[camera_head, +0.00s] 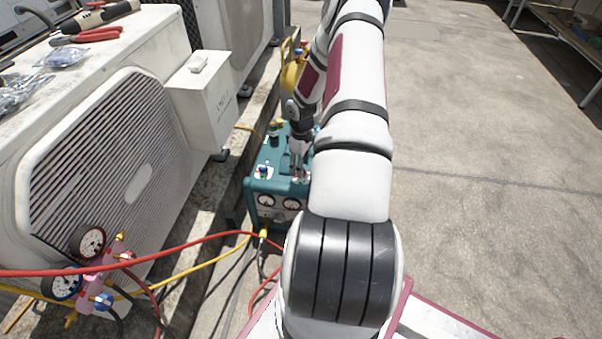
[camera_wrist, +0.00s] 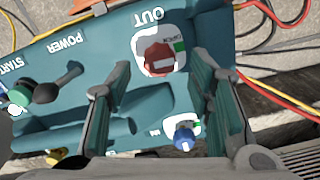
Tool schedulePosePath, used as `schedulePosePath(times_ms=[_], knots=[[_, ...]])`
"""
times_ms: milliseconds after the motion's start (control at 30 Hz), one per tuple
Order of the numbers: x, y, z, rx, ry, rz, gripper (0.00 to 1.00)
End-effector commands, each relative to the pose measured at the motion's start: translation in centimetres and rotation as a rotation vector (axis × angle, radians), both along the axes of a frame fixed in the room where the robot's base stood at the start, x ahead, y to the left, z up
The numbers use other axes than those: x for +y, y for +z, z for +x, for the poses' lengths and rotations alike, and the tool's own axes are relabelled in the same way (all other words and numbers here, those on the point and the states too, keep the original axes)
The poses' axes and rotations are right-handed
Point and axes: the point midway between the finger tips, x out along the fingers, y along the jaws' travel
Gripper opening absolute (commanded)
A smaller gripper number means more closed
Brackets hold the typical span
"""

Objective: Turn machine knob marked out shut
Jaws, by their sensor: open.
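The teal machine (camera_head: 262,185) stands on the ground below my arm, with two round gauges on its front. In the wrist view its top panel (camera_wrist: 110,45) carries the marking OUT beside a red knob (camera_wrist: 157,60) on a white plate with a green mark. A blue knob (camera_wrist: 184,137) sits on another white plate nearer the gripper, partly beside its right finger. My gripper (camera_wrist: 165,85) is open above the panel, its fingers apart and empty. The red knob lies beyond the gap between the fingertips; contact is not seen. In the head view my gripper (camera_head: 299,172) is over the machine's top.
A black knob (camera_wrist: 58,83) and a green knob (camera_wrist: 18,97) stand near POWER and START. A red hose (camera_head: 180,252) and yellow hose cross in front of the machine. A condenser (camera_head: 110,150) stands left, with a gauge manifold (camera_head: 98,285). Open floor lies right.

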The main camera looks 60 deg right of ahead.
Motion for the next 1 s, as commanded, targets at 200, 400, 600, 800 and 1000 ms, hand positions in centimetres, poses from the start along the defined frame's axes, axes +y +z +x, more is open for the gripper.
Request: schedulePosePath(times_ms=[200, 400, 600, 800, 1000], knots=[[0.0, -2.2, 0.0, 0.0, 0.001, -0.001, 0.47], [0.0, -2.6, 0.0, 0.0, 0.0, -0.001, 0.47], [0.0, -2.5, 0.0, 0.0, 0.001, -0.001, 0.38], [0.0, -2.5, 0.0, 0.0, 0.001, -0.001, 0.0], [0.0, -2.5, 0.0, 0.0, -0.006, -0.001, 0.0]])
